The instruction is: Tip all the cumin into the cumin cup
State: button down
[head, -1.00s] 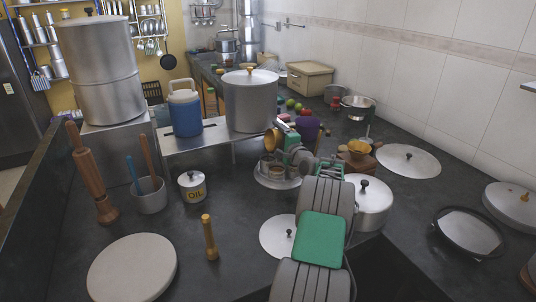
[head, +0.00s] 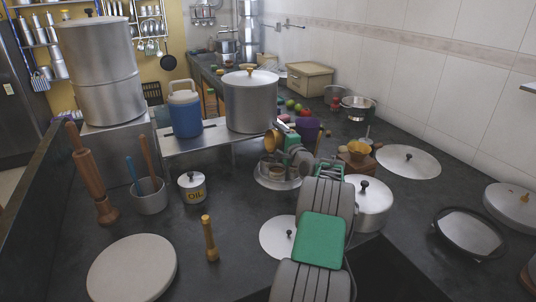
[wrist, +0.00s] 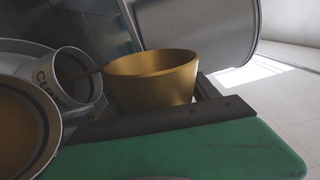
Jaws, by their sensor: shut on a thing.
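My gripper (head: 284,146) is shut on a small gold cup (head: 270,140), which also shows in the wrist view (wrist: 152,78). The gold cup is tipped over on its side above a round tray (head: 262,182) of small cups. In the wrist view a white cup with lettering starting "CU" (wrist: 46,82) has its mouth facing the gold cup. A thin brown streak (wrist: 92,72) runs between the gold cup's rim and that mouth; it looks like falling cumin. How much is left inside the gold cup is hidden. Another round vessel with brown contents (wrist: 18,128) is at the wrist view's left edge.
A large lidded pot (head: 250,105) and a blue jug (head: 186,114) stand on a raised steel shelf behind the tray. A lidded pot (head: 368,208) is right of my arm.

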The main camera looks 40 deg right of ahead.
jog(key=shift+a+n+b, duration=0.1)
jog(key=shift+n+b, duration=0.3)
jog(key=shift+b, duration=0.3)
jog(key=shift+r, duration=0.1)
dwell(3.3)
jog(key=shift+r+m+p, duration=0.1)
jog(key=shift+m+p, duration=0.2)
jog(key=shift+p, duration=0.25)
jog(key=shift+d+r+m+p, duration=0.1)
jog(key=shift+r+m+p, duration=0.05)
jog(key=shift+m+p, duration=0.55)
jog(key=shift+d+r+m+p, duration=0.1)
jog(key=shift+m+p, duration=0.5)
jog(key=shift+p, duration=0.05)
jog(key=shift+s+d+r+m+p, duration=0.1)
jog(key=shift+r+m+p, duration=0.05)
jog(key=shift+m+p, duration=0.65)
jog(key=shift+w+d+r+m+p, duration=0.1)
jog(key=shift+d+r+m+p, duration=0.05)
jog(key=shift+m+p, duration=0.7)
jog(key=shift+s+d+r+m+p, duration=0.15)
jog(key=shift+m+p, duration=0.45)
jog(key=shift+m, duration=0.85)
jog(key=shift+f, duration=0.1)
